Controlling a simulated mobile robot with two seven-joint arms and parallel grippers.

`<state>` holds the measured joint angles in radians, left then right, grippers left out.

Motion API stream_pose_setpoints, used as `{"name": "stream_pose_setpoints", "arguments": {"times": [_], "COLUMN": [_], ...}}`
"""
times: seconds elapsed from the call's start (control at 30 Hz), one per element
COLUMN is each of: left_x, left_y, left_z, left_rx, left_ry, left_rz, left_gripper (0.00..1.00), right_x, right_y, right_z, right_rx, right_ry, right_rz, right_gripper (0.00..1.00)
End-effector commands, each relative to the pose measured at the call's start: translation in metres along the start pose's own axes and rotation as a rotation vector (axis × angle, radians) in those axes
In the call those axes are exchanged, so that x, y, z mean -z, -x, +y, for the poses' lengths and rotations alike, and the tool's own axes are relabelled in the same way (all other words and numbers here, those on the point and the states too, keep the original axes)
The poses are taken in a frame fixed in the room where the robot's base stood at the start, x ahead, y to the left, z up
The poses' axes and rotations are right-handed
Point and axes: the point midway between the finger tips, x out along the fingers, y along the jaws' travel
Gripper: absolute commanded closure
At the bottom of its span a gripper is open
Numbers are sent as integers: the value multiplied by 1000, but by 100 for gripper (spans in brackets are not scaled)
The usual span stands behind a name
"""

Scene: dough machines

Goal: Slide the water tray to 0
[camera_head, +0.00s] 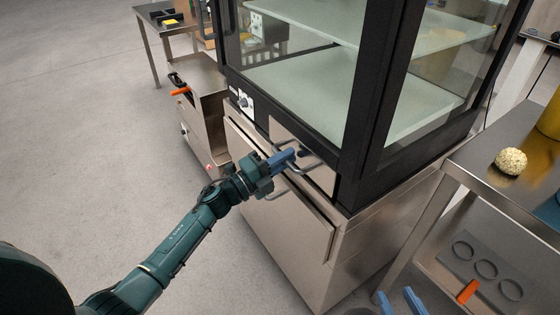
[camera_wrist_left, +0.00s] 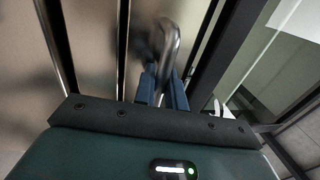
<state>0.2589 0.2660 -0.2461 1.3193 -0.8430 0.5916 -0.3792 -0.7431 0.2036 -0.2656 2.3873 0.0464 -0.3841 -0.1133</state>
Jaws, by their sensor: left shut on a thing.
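The water tray (camera_head: 322,177) shows as a metal front panel in the dark frame under the glass cabinet, with a curved bar handle (camera_head: 318,167). My left gripper (camera_head: 291,156) is shut on this handle. In the left wrist view, its blue fingers (camera_wrist_left: 163,88) close around the shiny bar handle (camera_wrist_left: 172,48). How far the tray is slid in or out is hard to tell. My right gripper (camera_head: 402,300) shows only its two blue fingertips at the bottom edge; they are apart with nothing visible between them.
The glass cabinet (camera_head: 372,110) stands on a steel base with a lower door (camera_head: 285,232). A control knob (camera_head: 244,101) sits left of the tray. A steel table (camera_head: 520,190) with a dough-like ball (camera_head: 510,161) is at right. Open floor (camera_head: 90,150) lies to the left.

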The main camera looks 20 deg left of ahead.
Motion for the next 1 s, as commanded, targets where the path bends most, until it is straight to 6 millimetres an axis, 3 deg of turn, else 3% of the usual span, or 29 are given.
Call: {"name": "stream_pose_setpoints", "arguments": {"times": [0.13, 0.17, 0.37, 0.77, 1.0], "left_x": [0, 0, 0, 1, 0], "left_y": [-4, -4, -3, 3, 44], "left_z": [-3, -3, -2, 3, 0], "left_rx": [4, 5, 2, -6, -3], "left_ry": [-1, -2, -1, 1, 1], "left_rz": [-4, -4, -4, -4, -4], "left_gripper": [100, 85, 70, 70, 70], "right_x": [0, 0, 0, 0, 4], "right_y": [0, 0, 1, 2, 4], "right_z": [0, 0, 0, 1, 3], "right_rx": [0, 0, 0, -4, -7], "right_ry": [0, 0, 0, 0, -7], "right_rz": [2, 2, 2, 0, 7], "right_gripper": [66, 66, 66, 66, 66]}}
